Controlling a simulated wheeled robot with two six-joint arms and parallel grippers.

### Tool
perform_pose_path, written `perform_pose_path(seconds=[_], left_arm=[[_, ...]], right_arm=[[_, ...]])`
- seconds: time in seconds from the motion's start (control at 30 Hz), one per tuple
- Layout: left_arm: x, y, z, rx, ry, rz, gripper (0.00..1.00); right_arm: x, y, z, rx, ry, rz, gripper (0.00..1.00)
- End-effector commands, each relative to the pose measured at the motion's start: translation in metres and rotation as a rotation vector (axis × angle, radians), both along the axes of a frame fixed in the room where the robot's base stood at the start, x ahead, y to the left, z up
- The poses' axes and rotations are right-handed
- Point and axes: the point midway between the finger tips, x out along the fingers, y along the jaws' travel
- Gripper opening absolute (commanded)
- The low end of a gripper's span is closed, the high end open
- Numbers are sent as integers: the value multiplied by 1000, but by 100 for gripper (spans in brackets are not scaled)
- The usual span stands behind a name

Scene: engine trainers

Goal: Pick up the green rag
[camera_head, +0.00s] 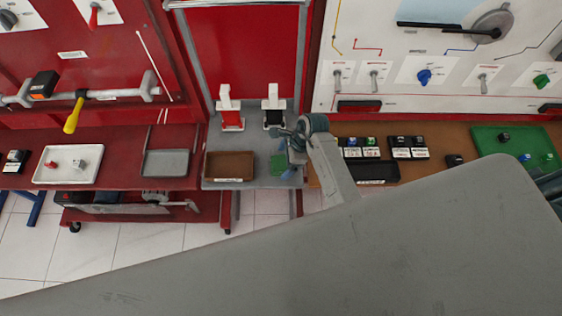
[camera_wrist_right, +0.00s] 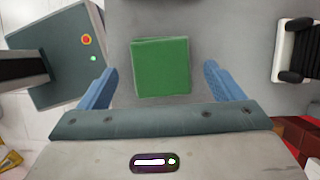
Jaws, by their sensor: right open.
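The green rag (camera_head: 277,165) lies flat on the grey shelf (camera_head: 245,185), right of a brown tray. In the right wrist view the rag (camera_wrist_right: 160,67) is a folded green square, centred between the blue fingers. My right gripper (camera_head: 286,162) is over the rag and hides part of it in the head view. Its fingers are open (camera_wrist_right: 160,88), one on each side of the rag with a gap, and hold nothing. My left gripper does not show.
The brown tray (camera_head: 229,166) sits just left of the rag. A red-and-white bottle (camera_head: 229,110) and a black-and-white bottle (camera_head: 273,107) stand behind. Small black parts (camera_head: 407,147) line the brown bench at right. A white tray (camera_head: 65,164) stands at left.

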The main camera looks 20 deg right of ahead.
Motion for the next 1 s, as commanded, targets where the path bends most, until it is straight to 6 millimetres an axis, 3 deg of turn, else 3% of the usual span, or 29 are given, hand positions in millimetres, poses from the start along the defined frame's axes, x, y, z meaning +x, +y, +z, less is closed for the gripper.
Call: perform_pose_path(seconds=[0.17, 0.4, 0.6, 0.67, 1.0], left_arm=[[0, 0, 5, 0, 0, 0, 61], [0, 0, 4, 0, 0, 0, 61], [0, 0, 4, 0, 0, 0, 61], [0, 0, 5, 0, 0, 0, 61], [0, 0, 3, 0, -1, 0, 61]], right_arm=[[1, 6, -12, 2, 0, -1, 87], [1, 6, -14, 1, 0, 0, 87], [1, 6, -14, 1, 0, 0, 48], [1, 6, -14, 1, 0, 0, 39], [1, 6, -12, 1, -1, 0, 39]])
